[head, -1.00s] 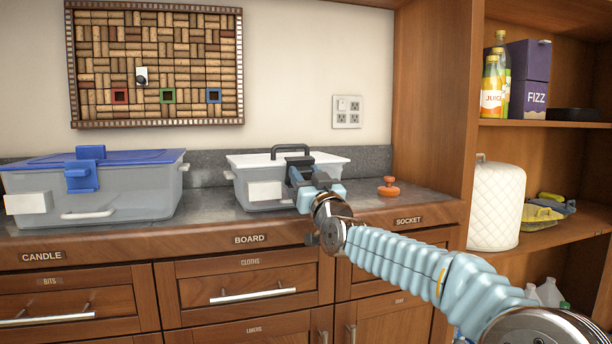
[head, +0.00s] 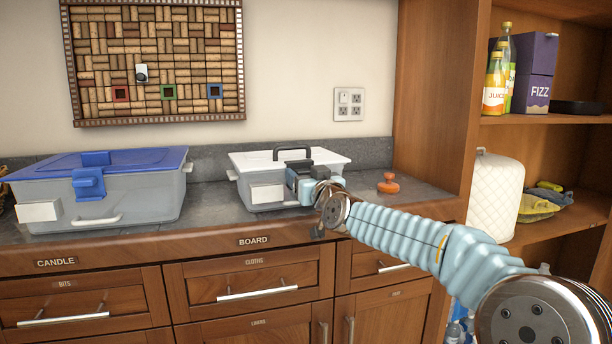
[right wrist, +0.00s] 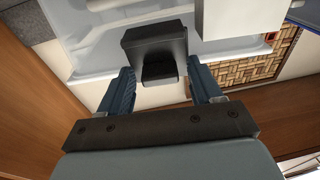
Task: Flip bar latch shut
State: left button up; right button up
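A clear grey box with a white lid (head: 243,163) stands on the counter. Its dark bar latch (right wrist: 155,55) shows in the right wrist view as a black block with a tab. In the head view the latch is mostly hidden behind my right gripper (head: 303,186), at the front right of the box. In the right wrist view my right gripper (right wrist: 161,89) is open, one blue-grey finger on each side of the latch's tab. Gaps show between fingers and tab. I cannot tell the latch's exact angle. My left gripper is not in view.
A larger box with a blue lid (head: 130,160) and blue latch (head: 88,184) stands to the left. An orange knob-like object (head: 388,183) is on the counter to the right. A wooden shelf unit (head: 437,100) bounds the right side. Bare counter lies between the boxes.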

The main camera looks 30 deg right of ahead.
jog(key=s+a+f+b, duration=0.1)
jog(key=s+b, duration=0.4)
jog(key=s, duration=0.8)
jog(key=shift+s+a+f+b, duration=0.2)
jog(key=shift+s+a+b, duration=0.15)
jog(key=shift+a, duration=0.2)
